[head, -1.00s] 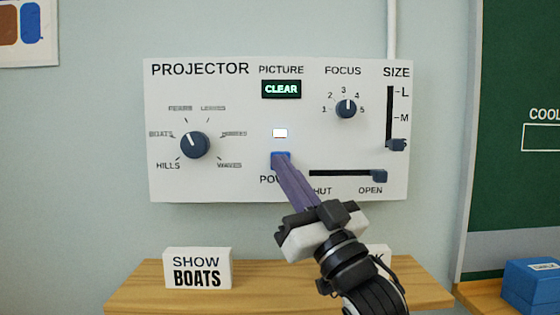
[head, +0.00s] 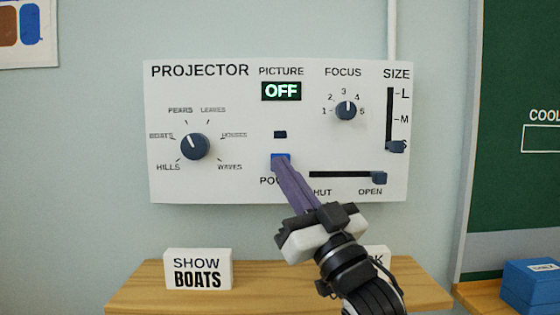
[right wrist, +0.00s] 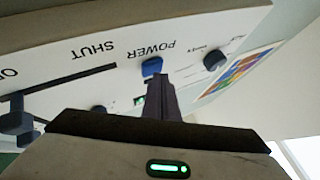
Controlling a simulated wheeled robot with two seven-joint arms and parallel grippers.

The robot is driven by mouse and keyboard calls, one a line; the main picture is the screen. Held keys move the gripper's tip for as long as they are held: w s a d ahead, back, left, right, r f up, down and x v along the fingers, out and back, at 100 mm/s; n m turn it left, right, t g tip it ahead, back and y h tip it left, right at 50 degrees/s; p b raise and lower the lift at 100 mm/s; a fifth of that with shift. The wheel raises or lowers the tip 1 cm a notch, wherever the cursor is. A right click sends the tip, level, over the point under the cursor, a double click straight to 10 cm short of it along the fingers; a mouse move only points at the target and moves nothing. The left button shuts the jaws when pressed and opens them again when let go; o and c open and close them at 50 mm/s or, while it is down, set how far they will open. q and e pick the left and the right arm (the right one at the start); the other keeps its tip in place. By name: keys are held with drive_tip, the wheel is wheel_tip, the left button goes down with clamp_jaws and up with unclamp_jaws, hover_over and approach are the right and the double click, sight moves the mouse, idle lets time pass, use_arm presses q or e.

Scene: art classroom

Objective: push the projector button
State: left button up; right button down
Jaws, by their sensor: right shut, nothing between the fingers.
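The white projector panel (head: 225,88) is on the wall in the head view. Its blue power button (head: 280,158) is low in the middle, partly hidden by my right gripper (head: 281,168). The right gripper is shut and empty, its tips at the button's lower edge; I cannot tell whether they touch. In the right wrist view, the blue button (right wrist: 152,66) shows just beyond the fingertips (right wrist: 160,78). The indicator (head: 280,134) above the button is dark. The picture display (head: 282,91) reads OFF. My left gripper is not in view.
The panel also has a picture dial (head: 194,146), a focus knob (head: 346,110), a size slider (head: 396,146) and a shutter slider (head: 379,178) at OPEN. A "SHOW BOATS" sign (head: 198,268) stands on the wooden shelf (head: 140,290). A blue box (head: 532,286) is at right.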

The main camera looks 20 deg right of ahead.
drive_tip(key=shift+s, duration=0.1)
drive_tip(key=s, duration=0.2)
drive_tip(key=s+a, duration=0.1)
drive_tip(key=s, duration=0.2)
drive_tip(key=shift+s+a+p, duration=0.35)
drive_tip(key=shift+p, duration=0.05)
